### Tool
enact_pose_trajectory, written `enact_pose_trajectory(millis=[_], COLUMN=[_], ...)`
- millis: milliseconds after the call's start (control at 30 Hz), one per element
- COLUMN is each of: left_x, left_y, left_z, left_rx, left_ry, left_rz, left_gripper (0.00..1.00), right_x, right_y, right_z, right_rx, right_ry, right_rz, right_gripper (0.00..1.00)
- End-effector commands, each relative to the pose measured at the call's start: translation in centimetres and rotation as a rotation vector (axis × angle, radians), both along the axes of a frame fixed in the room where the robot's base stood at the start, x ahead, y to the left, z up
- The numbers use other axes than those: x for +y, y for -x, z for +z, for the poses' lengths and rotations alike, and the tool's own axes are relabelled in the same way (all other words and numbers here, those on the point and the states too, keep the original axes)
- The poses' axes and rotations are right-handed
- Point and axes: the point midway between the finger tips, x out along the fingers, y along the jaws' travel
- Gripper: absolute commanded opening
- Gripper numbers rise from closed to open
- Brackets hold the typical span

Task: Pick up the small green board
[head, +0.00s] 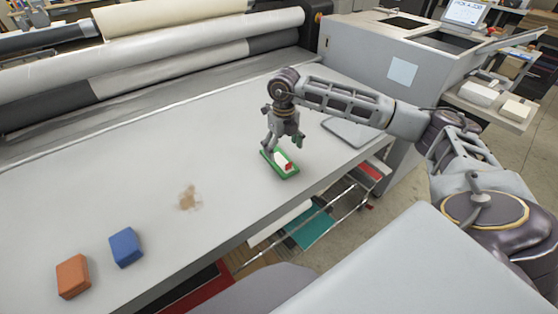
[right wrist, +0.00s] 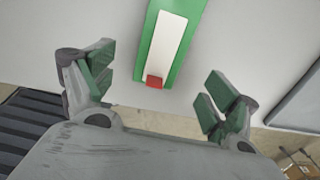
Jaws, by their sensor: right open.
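The small green board (head: 270,153) lies flat on the light grey table, with a white panel and a small red block on it. In the right wrist view the green board (right wrist: 191,50) is at the top centre, its red block (right wrist: 154,81) at the near end. My right gripper (head: 284,143) is above the board in the head view, its fingers apart and empty. In the right wrist view its green-padded fingers (right wrist: 158,88) stand wide on either side, with the board between and beyond them. The fingers hide part of the board in the head view. My left gripper is not in view.
A blue block (head: 126,248) and an orange block (head: 73,276) lie at the table's lower left. A brownish patch (head: 188,198) is mid-table. Large rollers (head: 170,68) run along the back. A grey flat panel (head: 352,131) lies right of my gripper. The table (head: 130,170) is otherwise mostly clear.

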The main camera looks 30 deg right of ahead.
Motion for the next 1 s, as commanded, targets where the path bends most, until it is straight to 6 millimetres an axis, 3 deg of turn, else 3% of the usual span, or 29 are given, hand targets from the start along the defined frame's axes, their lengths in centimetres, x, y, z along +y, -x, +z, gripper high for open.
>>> enact_pose_trajectory(millis=[200,667,1000], left_x=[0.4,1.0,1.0], left_y=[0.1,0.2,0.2], left_z=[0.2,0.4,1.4], left_rx=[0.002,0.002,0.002], left_ry=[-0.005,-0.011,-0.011], left_rz=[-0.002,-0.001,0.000], left_gripper=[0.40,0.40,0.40], right_x=[0.0,0.0,-0.1], right_y=[0.0,0.0,-0.1], right_z=[-1.3,-1.8,-5.3], right_rx=[0.000,0.002,0.002], right_ry=[-0.001,0.000,-0.001], right_rz=[0.001,0.001,0.002], right_gripper=[0.88,0.88,0.88])
